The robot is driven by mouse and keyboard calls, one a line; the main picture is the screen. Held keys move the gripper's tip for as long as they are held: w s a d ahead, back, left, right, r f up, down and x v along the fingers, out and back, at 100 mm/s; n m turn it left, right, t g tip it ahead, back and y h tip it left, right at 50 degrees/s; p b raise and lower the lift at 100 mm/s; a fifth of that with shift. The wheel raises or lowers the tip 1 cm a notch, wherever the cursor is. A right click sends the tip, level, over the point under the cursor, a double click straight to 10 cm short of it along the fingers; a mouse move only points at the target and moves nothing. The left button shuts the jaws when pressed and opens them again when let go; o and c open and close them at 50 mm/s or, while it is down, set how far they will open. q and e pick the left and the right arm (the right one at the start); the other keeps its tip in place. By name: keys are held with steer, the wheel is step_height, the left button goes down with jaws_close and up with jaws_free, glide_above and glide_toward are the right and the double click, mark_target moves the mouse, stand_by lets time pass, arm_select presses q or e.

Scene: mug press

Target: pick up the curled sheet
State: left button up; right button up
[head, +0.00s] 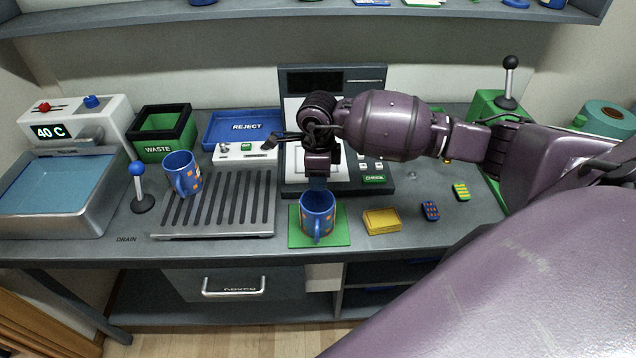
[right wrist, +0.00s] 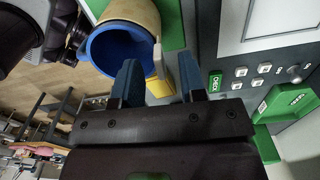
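A blue mug with orange patches (head: 317,215) stands upright on a green mat (head: 337,236) at the counter's front; its blue inside also shows in the right wrist view (right wrist: 112,50). In that view a tan curled sheet (right wrist: 134,13) lies around the mug's outer wall, with a pale flap (right wrist: 161,68) sticking out. My right gripper (head: 318,183) is just above the mug's far rim. Its fingers (right wrist: 160,82) are apart, with the flap seen between them; contact is not visible. The sheet cannot be made out in the head view. My left gripper is not in view.
A second blue mug (head: 182,173) stands on the drain rack (head: 217,222) at left. A yellow pad (head: 381,221) and two small blocks lie right of the mat. The press panel (head: 290,185) is behind the mat. A blue reject tray (head: 222,117) and green waste bin (head: 151,148) stand back left.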

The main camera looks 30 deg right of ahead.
steer(key=shift+f, duration=0.7)
steer(key=shift+c, duration=0.4)
jaws_close()
steer(key=shift+r, duration=0.15)
step_height(320, 180, up, 20)
steer(key=b, duration=0.2)
